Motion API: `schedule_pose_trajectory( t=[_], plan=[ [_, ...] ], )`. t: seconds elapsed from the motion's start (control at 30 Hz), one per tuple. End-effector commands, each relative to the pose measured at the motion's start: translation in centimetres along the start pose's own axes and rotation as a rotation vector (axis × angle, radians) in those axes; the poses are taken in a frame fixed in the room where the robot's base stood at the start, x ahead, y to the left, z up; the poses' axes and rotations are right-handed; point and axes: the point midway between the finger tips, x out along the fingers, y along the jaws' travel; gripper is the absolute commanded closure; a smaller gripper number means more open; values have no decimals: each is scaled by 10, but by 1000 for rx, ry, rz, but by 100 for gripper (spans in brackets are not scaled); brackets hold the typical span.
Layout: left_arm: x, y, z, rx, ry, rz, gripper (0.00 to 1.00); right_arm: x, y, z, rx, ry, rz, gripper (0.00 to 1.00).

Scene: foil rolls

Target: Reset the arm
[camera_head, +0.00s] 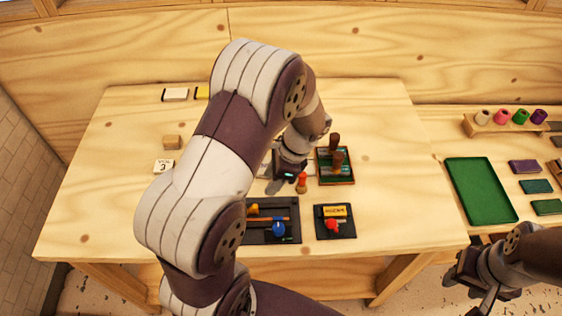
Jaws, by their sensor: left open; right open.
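My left arm reaches from the bottom over the middle of the wooden table (375,130). My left gripper (277,182) is open, low over the table's middle, just left of a small orange-topped peg (302,180). It looks empty, though its fingers are partly hidden. My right gripper (468,288) is open and empty at the bottom right, off the table's right front corner and below the green tray (480,196).
A green-lined box (349,180) with wooden-handled tools stands right of my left gripper. Dark trays (289,238) and (347,232) with small coloured items lie in front. A rack of coloured rolls (503,119) stands right. The table's right part is clear.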

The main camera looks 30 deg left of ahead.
Motion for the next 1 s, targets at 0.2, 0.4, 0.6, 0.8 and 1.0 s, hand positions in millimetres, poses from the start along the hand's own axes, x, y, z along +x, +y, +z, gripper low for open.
schedule_pose_trajectory(
  t=[0.2,0.4,0.6,0.8,1.0],
  plan=[
    [0,0,0,-9,0,0,56,0,0,0,0,0,0,56],
    [-4,40,-15,-471,164,71,56,2,0,0,0,0,0,56],
    [-40,92,-12,-951,379,155,56,10,0,1,0,0,0,56],
    [-61,104,-7,-1007,472,141,56,13,0,2,0,0,0,56],
    [-61,104,-7,-1002,470,141,56,13,0,2,0,0,0,56]
  ],
)
